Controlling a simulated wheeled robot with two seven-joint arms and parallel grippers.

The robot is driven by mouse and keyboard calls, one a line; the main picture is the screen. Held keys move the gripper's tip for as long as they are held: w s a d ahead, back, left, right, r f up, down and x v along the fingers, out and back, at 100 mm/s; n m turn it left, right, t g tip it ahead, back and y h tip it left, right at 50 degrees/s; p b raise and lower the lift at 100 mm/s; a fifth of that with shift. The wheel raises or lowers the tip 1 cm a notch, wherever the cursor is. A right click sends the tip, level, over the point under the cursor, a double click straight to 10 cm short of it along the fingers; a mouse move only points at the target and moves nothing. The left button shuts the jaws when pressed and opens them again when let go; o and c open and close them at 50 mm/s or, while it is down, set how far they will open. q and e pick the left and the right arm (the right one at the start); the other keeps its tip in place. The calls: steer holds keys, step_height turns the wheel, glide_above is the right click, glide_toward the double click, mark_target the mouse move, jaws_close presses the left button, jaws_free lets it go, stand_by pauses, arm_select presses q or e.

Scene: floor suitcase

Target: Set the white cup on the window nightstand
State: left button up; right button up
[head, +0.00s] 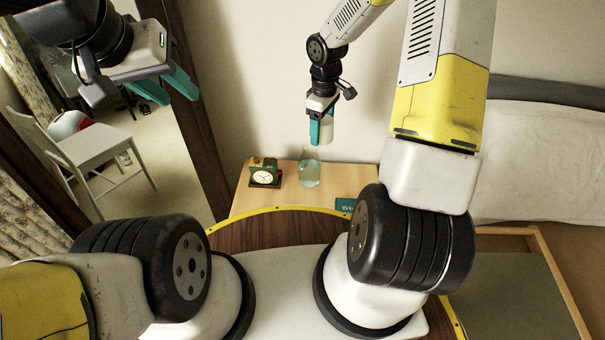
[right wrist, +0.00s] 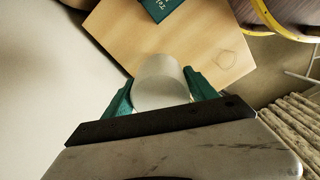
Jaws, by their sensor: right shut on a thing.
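The white cup (right wrist: 160,82) is between the teal fingers of my right gripper (head: 321,134), which is shut on it. In the head view the cup (head: 327,132) shows partly behind a finger, held in the air above the light wooden nightstand (head: 333,177). The nightstand top also shows beyond the cup in the right wrist view (right wrist: 117,42), with a gap that I cannot measure. My left gripper (head: 179,99) is at the upper left, its teal fingers apart and empty, away from the nightstand.
On the nightstand are a green clock (head: 265,173) at left, a clear glass vessel (head: 309,171) near the middle and a teal book (head: 345,204) at front right. A bed (head: 535,160) is at right. A white chair (head: 95,150) shows within a dark frame at left.

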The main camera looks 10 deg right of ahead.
steer(key=s+d+f+n, duration=0.1)
steer(key=s+f+n, duration=0.2)
steer(key=f+n, duration=0.3)
steer(key=s+d+f+n, duration=0.2)
steer(key=s+f+n, duration=0.1)
steer(key=f+n, duration=0.4)
steer(key=s+d+f+n, duration=0.2)
steer(key=s+f+n, duration=0.1)
steer(key=f+n, duration=0.4)
steer(key=shift+s+d+f, duration=0.1)
steer(key=shift+s+f, duration=0.1)
steer(key=shift+s, duration=0.2)
steer(key=n, duration=0.1)
steer(key=f+n, duration=0.1)
steer(key=n, duration=0.1)
steer(key=shift+s+d, duration=0.3)
steer(key=shift+s, duration=0.1)
steer(key=shift+w+d, duration=0.15)
steer(key=shift+w, duration=0.05)
glide_above(348, 181)
steer(key=shift+f, duration=2.5)
steer(key=shift+f, duration=0.15)
